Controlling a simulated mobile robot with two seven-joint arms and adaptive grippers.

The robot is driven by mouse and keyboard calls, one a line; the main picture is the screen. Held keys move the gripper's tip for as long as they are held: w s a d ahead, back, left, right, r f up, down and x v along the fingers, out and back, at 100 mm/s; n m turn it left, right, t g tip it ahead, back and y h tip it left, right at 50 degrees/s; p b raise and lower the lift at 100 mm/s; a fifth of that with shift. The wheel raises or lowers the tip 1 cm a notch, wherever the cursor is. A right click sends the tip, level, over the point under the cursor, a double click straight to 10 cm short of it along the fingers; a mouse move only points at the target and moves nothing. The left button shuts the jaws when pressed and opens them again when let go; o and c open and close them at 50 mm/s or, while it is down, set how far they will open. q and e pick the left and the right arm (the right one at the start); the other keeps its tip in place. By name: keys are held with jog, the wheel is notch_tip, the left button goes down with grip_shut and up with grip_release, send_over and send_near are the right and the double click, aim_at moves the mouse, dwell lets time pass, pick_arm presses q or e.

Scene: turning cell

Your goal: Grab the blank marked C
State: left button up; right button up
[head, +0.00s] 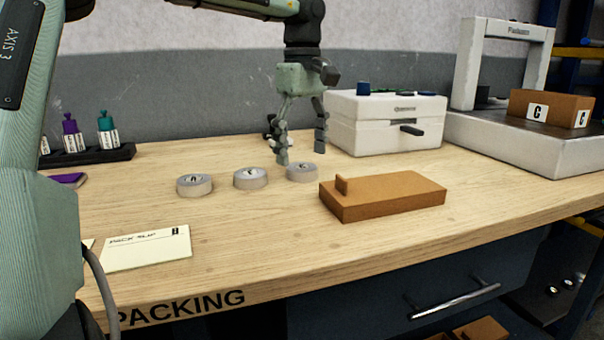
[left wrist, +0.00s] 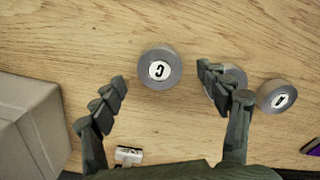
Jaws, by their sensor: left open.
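Three short grey cylindrical blanks stand in a row on the bench. The blank marked C (left wrist: 159,68) shows its label clearly in the left wrist view; in the head view it is the rightmost one (head: 302,172). My left gripper (head: 302,153) is open and empty above this blank. In the left wrist view its fingertips (left wrist: 161,79) lie to either side of the C blank, apart from it. The middle blank (head: 251,178) is partly hidden behind one finger in the left wrist view. The left blank (head: 195,184) stands clear. My right gripper is not in view.
A brown box (head: 380,196) lies right of the blanks. A white machine (head: 386,122) stands behind, with a carton marked C (head: 548,108) farther right. A dark rack (head: 92,154) with bottles and a pack slip (head: 146,247) are at left.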

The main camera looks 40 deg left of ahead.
pick_arm(q)
notch_tip(320, 180, down, 2)
jog(key=shift+f, duration=0.2)
jog(key=c, duration=1.3)
